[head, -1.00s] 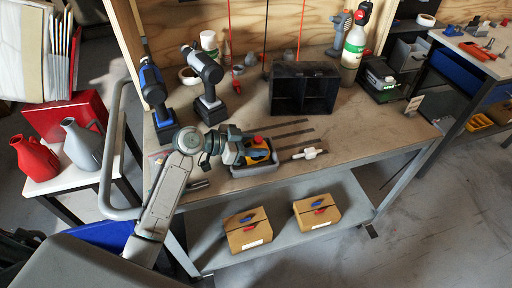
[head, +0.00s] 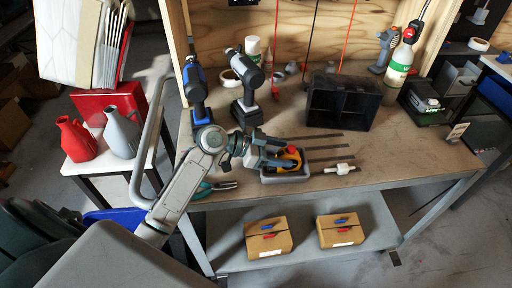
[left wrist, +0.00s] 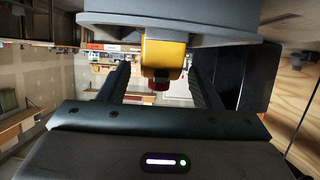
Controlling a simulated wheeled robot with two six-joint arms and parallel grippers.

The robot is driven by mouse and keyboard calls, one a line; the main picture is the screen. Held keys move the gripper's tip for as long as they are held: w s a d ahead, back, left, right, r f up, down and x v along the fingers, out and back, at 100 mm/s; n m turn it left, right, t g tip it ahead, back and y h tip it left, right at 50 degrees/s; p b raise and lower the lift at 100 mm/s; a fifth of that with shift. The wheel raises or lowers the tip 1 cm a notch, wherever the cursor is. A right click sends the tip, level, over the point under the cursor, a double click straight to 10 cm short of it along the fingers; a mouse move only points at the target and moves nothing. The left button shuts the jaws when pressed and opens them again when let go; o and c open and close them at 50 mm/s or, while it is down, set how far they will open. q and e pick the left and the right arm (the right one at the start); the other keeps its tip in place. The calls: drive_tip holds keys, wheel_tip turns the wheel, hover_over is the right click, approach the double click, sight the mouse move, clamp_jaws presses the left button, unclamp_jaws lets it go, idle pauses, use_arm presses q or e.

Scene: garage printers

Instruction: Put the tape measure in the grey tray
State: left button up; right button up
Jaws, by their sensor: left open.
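The yellow and black tape measure (head: 291,160) with a red part sits inside the small grey tray (head: 301,177) near the bench's front edge. My left gripper (head: 284,152) is at the tray from the left, its fingers around the tape measure. In the left wrist view, which looks upside down, the yellow tape measure (left wrist: 164,52) rests against the grey tray (left wrist: 150,18). The open fingers (left wrist: 160,85) stand on either side of it, with gaps. My gripper partly hides the tape measure in the head view. My right gripper is out of view.
A black divided bin (head: 340,102) stands behind the tray. Two drills (head: 247,85) stand behind my left arm. Pliers (head: 214,188) lie left of the tray, a white-handled tool (head: 340,169) right of it. Cardboard boxes (head: 268,241) sit on the lower shelf.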

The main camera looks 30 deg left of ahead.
use_arm(q)
drive_tip(key=b+v, duration=0.1)
drive_tip(key=v, duration=0.8)
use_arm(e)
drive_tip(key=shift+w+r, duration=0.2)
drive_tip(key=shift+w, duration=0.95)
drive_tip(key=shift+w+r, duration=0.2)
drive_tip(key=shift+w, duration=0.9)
use_arm(q)
drive_tip(key=shift+s, duration=0.1)
